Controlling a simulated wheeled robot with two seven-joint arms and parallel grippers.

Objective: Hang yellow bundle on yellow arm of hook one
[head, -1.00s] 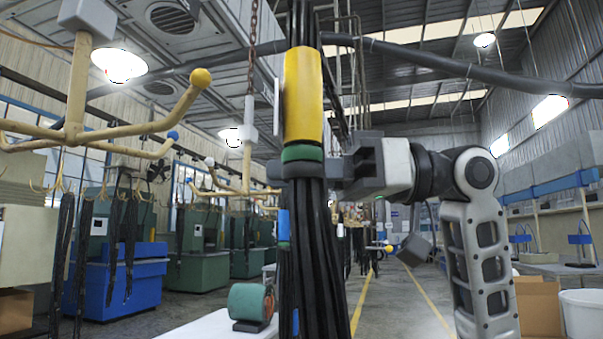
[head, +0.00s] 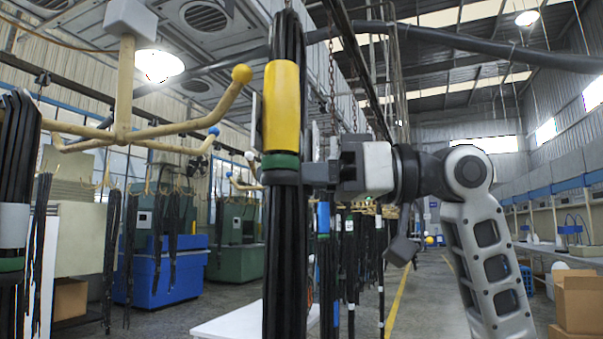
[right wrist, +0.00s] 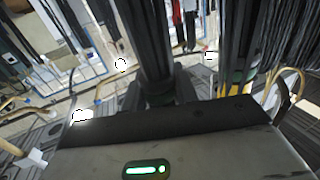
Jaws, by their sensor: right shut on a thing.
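The yellow bundle (head: 282,105) is a thick upright sheaf of black hoses with a yellow sleeve and a green band below it. My right gripper (head: 287,177) is shut on it just under the green band. Dark hoses also run up from the jaws in the right wrist view (right wrist: 150,50). A cream hook (head: 125,90) hangs at the left; its yellow-tipped arm (head: 205,112) rises toward the bundle, with the yellow ball just left of the sleeve and a gap between them in the picture. A blue-tipped arm is below it. Whether this is hook one cannot be told. My left gripper is out of view.
Another hose bundle with a grey sleeve (head: 13,225) stands at the far left edge. More bundles (head: 325,225) hang behind the yellow one. A white table (head: 235,322) is low in front, and cardboard boxes (head: 578,300) are at the right.

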